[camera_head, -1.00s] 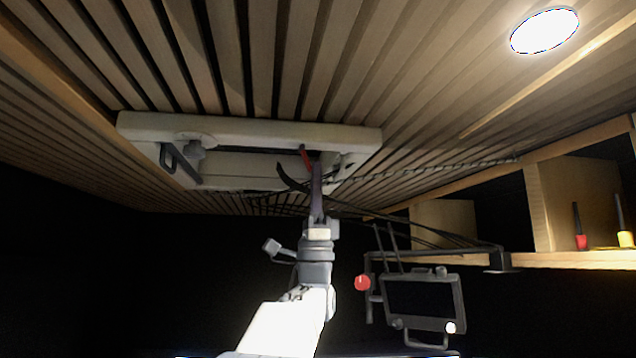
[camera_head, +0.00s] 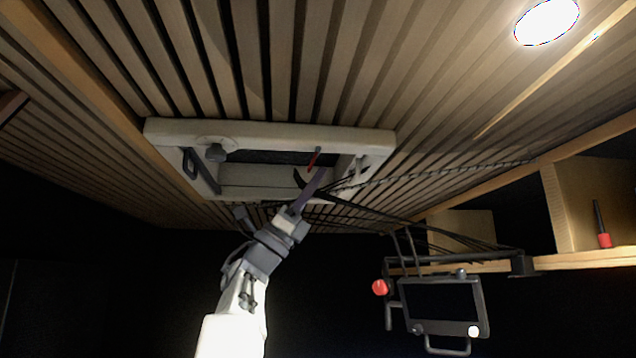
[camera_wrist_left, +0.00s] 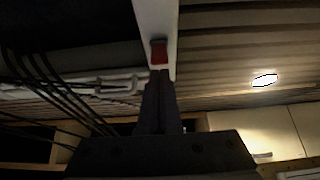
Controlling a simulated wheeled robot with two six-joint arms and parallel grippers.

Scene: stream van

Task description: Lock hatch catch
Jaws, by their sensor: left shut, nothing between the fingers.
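The white roof hatch frame (camera_head: 270,133) is set in the slatted ceiling, with a dark opening inside. A small red catch (camera_head: 314,158) hangs at the inner edge of the frame, right of its middle. In the left wrist view the red catch (camera_wrist_left: 158,50) sits against a white part of the frame, just beyond my fingertips. My left gripper (camera_head: 318,176) reaches up from below, its fingers shut and empty, their tips close to the red catch. I cannot tell whether they touch it. My right gripper is out of view.
Black cables (camera_head: 400,222) run past the fingers toward the right. A mounted monitor (camera_head: 442,305) with a red knob (camera_head: 380,287) hangs at the lower right. A wooden shelf (camera_head: 590,259) holds a red-handled tool (camera_head: 604,240). A dark handle (camera_head: 200,172) is at the hatch's left.

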